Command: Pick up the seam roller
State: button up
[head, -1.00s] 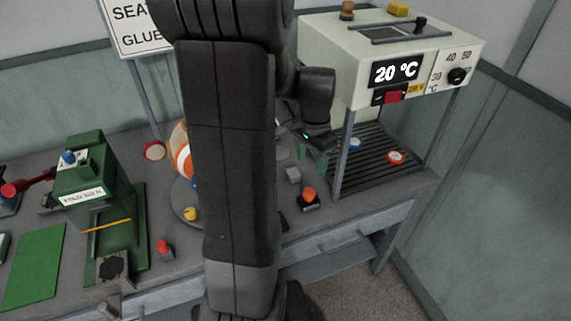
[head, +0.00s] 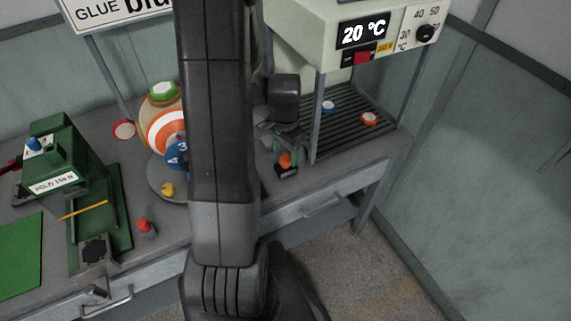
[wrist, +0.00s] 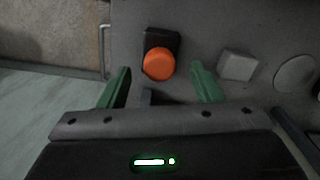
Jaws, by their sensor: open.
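An orange round-topped piece in a dark block (head: 286,168), which looks like the seam roller upright in its stand, is on the bench near the front edge. In the wrist view its orange top (wrist: 159,64) shows from above. My gripper (wrist: 160,70) is open, with its green fingers on either side of the line to the orange top; contact is not visible. In the head view my gripper (head: 285,150) is just behind and above the piece. A small dark part (wrist: 153,97) shows between the finger bases; I cannot tell what it is.
A pale block (wrist: 238,65) and a grey disc (wrist: 296,74) lie right of the fingers in the wrist view. The heated press (head: 345,35), its post (head: 318,115) and slatted rack (head: 345,140) stand close right. A striped ball (head: 163,130) stands left, partly behind my arm.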

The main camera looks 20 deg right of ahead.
aim_at(285, 158)
jog(key=shift+f, duration=1.5)
jog(key=c, duration=1.2)
jog(key=shift+r, duration=0.1)
notch_tip(285, 158, up, 10)
jog(key=shift+f+b, duration=0.1)
jog(key=shift+b, duration=0.2)
